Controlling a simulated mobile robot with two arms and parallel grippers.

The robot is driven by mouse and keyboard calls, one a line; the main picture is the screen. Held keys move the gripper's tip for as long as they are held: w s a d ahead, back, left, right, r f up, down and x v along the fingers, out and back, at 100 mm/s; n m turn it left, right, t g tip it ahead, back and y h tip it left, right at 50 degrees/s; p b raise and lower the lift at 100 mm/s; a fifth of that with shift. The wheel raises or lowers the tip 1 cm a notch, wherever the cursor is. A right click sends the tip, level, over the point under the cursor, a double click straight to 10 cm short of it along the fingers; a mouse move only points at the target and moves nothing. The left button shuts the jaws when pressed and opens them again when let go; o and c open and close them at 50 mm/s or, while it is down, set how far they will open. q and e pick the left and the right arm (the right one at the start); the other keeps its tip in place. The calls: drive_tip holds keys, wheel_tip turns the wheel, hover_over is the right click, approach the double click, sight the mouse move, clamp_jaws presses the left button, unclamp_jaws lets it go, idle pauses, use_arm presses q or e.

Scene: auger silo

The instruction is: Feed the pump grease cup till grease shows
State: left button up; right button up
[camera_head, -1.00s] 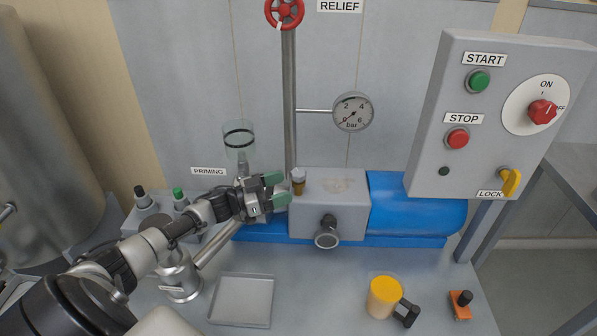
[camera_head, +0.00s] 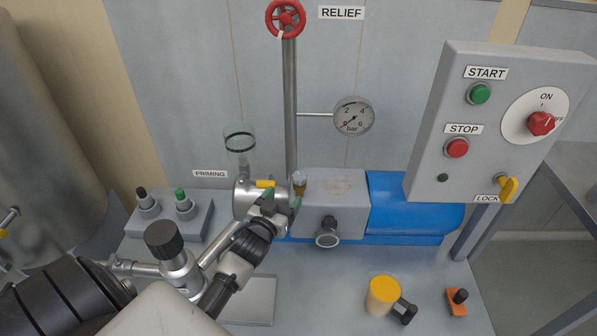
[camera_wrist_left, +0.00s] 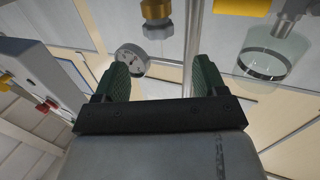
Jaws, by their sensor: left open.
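My left gripper (camera_head: 283,204) is just below and left of the cup in the head view, with green fingers. In the left wrist view its fingers (camera_wrist_left: 163,75) are apart, with nothing held; the cup lies beyond them. I see no grease around the cup. My right gripper is not in view.
A yellow valve lever (camera_head: 265,184) and glass priming cup (camera_head: 240,145) stand close left of the grease cup. The vertical pipe (camera_head: 291,110) rises behind it. A yellow-topped pot (camera_head: 384,291) stands front right. A grey tray (camera_head: 255,298) lies partly behind my arm.

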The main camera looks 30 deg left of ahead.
sight(300, 175)
use_arm(q)
drive_tip(key=w, duration=0.3)
drive_tip(key=w+a, duration=0.1)
drive_tip(key=w, duration=0.6)
drive_tip(key=shift+a, duration=0.25)
drive_tip(key=c, duration=0.9)
drive_tip(key=shift+r+m+h+p, duration=0.2)
drive_tip(key=shift+m+h+p, duration=0.1)
drive_tip(key=shift+m+h, duration=0.15)
drive_tip(key=shift+f+m+h, duration=0.15)
drive_tip(key=shift+m+h, duration=0.2)
drive_tip(key=shift+h, duration=0.4)
drive_tip(key=o, duration=0.9)
